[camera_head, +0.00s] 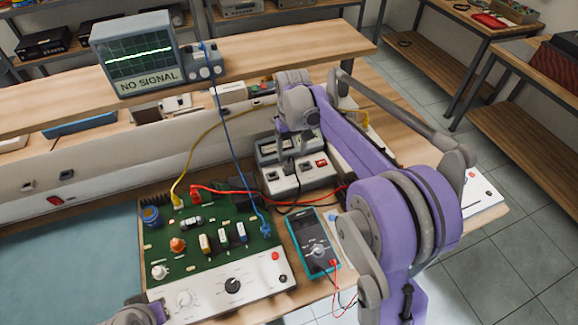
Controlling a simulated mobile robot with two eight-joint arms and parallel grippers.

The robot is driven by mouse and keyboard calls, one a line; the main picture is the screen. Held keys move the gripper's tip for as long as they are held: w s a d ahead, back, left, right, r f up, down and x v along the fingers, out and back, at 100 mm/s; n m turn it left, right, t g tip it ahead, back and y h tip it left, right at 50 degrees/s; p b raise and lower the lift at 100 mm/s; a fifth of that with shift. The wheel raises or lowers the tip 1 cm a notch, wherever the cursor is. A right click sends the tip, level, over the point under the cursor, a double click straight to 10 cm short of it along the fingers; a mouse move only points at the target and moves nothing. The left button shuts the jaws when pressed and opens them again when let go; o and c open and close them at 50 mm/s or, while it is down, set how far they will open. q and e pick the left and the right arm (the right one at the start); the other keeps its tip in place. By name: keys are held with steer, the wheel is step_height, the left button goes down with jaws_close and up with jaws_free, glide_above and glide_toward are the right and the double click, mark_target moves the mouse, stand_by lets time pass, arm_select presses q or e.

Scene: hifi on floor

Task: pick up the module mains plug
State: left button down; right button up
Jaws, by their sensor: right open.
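My right gripper (290,160) is open and points down over the grey-white socket unit (300,184) in the middle of the bench. The unit has dark sockets and a red switch (321,163) on its top. The gripper hides part of the unit, and I cannot clearly make out the module mains plug there. The green circuit module (208,262) with a white control panel lies to the left of the unit. A dark cable (290,210) runs between the module side and the unit. Only a piece of my left arm shows at the bottom left; its gripper is out of view.
A teal multimeter (315,243) with red and black leads lies right of the module. Red, yellow and blue wires cross the area near the gripper. An oscilloscope (150,55) reading "NO SIGNAL" stands on the wooden shelf (270,47) behind. The teal mat (70,265) is clear.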

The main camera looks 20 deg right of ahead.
mark_target(289, 162)
steer(key=f, duration=0.5)
steer(key=shift+w+a+f, duration=0.1)
steer(key=shift+a, duration=0.25)
jaws_close()
